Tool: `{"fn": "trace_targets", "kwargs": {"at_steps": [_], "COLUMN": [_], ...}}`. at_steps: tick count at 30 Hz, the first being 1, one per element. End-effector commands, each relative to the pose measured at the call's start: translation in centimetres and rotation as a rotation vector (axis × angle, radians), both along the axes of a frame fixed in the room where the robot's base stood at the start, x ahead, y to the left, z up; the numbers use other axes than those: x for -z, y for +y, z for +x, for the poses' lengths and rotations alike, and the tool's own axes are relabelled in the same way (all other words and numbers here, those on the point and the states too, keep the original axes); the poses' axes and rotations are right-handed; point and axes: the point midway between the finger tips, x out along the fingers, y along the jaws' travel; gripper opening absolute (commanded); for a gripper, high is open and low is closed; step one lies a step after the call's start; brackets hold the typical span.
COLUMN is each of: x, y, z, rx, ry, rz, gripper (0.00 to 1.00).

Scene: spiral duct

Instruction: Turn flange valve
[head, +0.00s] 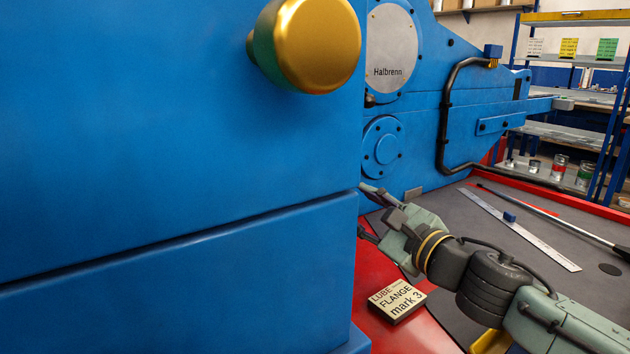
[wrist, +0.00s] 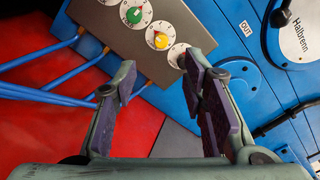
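In the wrist view a grey-brown panel (wrist: 92,22) carries a row of round white dials. One has a green knob (wrist: 133,15), one a yellow knob (wrist: 160,39). Another dial (wrist: 177,54) is partly hidden by my right finger, and one more is cut off at the top edge. No flange label is readable on the panel. A card reading "LUBE FLANGE mark 3" (head: 397,300) lies on the red surface. My gripper (wrist: 160,80) is open and empty, its fingers pointing toward the panel. In the head view my gripper (head: 368,212) is partly hidden behind the blue housing's edge.
A large blue housing (head: 150,150) with a brass knob (head: 318,45) fills the left. Blue rods (wrist: 50,92) run left of the panel over red surface. A ruler (head: 530,230) and a long rod lie on the dark mat at right. Shelves stand behind.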

Motion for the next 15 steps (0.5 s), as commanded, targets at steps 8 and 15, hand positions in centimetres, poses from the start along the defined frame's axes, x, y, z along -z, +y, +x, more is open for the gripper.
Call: {"fn": "trace_targets", "kwargs": {"at_steps": [8, 15], "x": [0.0, 0.0], "y": [1.1, 3.5], "z": [1.8, 5.5], "rx": [0.001, 0.001], "ry": [0.000, 0.000], "rz": [-0.001, 0.001], "gripper": [0.39, 0.39]}}
